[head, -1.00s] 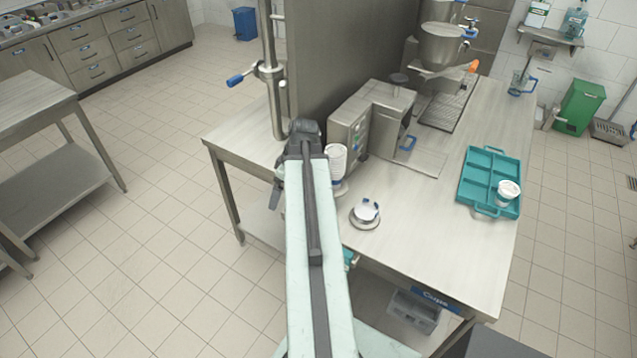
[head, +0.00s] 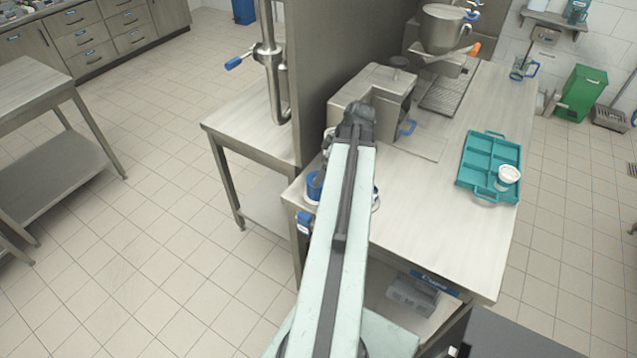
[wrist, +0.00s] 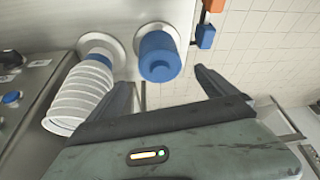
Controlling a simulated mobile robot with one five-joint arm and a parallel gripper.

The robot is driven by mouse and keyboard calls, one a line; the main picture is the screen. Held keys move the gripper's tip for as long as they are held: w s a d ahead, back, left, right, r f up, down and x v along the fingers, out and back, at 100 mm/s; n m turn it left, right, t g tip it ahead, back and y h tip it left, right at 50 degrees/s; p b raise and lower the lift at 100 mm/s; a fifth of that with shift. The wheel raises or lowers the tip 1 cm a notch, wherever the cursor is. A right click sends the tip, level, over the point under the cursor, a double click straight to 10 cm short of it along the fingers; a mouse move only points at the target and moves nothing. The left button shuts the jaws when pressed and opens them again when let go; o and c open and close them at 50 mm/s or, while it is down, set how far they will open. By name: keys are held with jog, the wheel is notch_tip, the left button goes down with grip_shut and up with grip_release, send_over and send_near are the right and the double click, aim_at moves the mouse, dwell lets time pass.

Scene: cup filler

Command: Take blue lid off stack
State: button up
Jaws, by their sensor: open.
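The blue lids form a short blue stack (wrist: 160,58) on a round metal holder. In the wrist view it is near the middle, just beyond and between my fingertips. In the head view the blue stack (head: 314,186) shows at the left of my arm, partly covered by it. My gripper (wrist: 164,82) is open and empty, one finger toward each side of the stack, apart from it as far as I can tell. In the head view my arm hides the fingertips.
A ribbed white cup stack (wrist: 78,98) stands on another round holder close to the left finger. A grey machine (head: 375,95) is behind my arm. A teal tray (head: 483,150) with a white cup (head: 507,178) sits at the right. The counter between is clear.

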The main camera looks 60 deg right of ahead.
jog(key=b+x, duration=0.2)
jog(key=x, duration=0.2)
jog(key=shift+s, duration=0.1)
jog(key=shift+r, duration=0.2)
jog(key=c, duration=1.4)
jog(key=shift+r+p, duration=0.55)
jog(key=shift+r, duration=0.05)
notch_tip(320, 180, up, 3)
jog(key=p, duration=0.3)
jog(key=shift+s+r, duration=0.1)
jog(key=s+d, duration=0.3)
jog(key=s, duration=0.1)
jog(key=s+d, duration=0.3)
jog(key=s, duration=0.1)
jog(key=s+d, duration=0.3)
jog(key=s, duration=0.2)
jog(key=shift+r+p, duration=0.3)
jog(key=shift+p, duration=0.1)
